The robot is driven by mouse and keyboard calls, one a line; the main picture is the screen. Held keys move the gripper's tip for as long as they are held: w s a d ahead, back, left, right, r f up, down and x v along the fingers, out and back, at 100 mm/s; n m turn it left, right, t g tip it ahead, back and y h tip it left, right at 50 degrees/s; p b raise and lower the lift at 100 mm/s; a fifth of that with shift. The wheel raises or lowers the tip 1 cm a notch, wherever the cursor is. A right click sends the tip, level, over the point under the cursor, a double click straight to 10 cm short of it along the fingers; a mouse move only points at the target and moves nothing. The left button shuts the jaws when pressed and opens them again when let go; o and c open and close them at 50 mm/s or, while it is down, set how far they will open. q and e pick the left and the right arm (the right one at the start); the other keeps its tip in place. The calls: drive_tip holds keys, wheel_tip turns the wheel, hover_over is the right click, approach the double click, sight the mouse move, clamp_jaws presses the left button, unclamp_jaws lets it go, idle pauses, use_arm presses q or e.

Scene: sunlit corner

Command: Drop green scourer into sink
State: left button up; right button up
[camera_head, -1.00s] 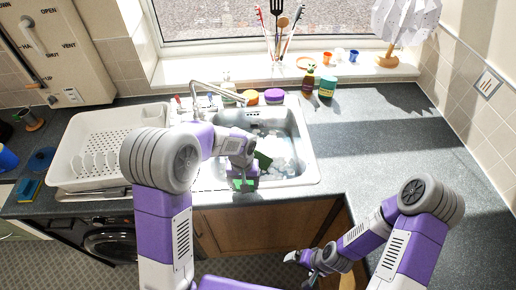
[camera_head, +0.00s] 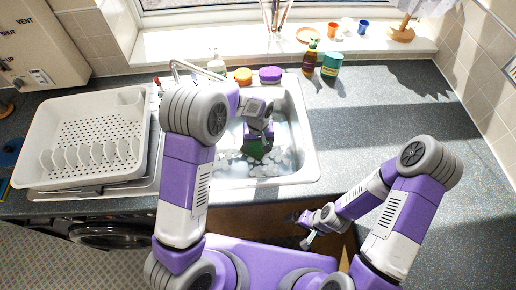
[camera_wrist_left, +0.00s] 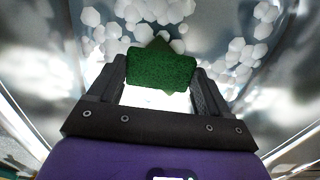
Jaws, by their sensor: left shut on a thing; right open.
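The green scourer (camera_wrist_left: 162,68) is between the fingers of my left gripper (camera_wrist_left: 152,88), which is shut on it. In the head view the left gripper (camera_head: 257,141) hangs over the sink (camera_head: 303,165) with the dark green scourer (camera_head: 253,147) at its tip. The sink basin below holds water with white foam lumps, which also show around the scourer in the left wrist view. I cannot tell the exact height of the scourer above the foam. My right gripper (camera_head: 307,230) is open and empty, low in front of the counter edge.
A white dish rack (camera_head: 95,145) stands left of the sink. A tap (camera_head: 190,68), an orange sponge (camera_head: 243,75), a purple pot (camera_head: 270,74), a brown bottle (camera_head: 310,62) and a teal tub (camera_head: 331,65) line the back. The counter at right (camera_head: 385,115) is clear.

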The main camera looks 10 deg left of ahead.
sight(258, 147)
use_arm(q)
drive_tip(key=shift+f, duration=1.55)
drive_tip(key=shift+f+b, duration=0.65)
drive_tip(key=shift+b, duration=0.05)
drive_tip(key=o, duration=0.9)
drive_tip(key=shift+o, duration=0.2)
drive_tip(key=shift+r+p, duration=0.5)
drive_tip(key=shift+r, duration=0.05)
wheel_tip(258, 147, up, 12)
drive_tip(key=p, duration=0.1)
drive_tip(key=shift+p, duration=0.3)
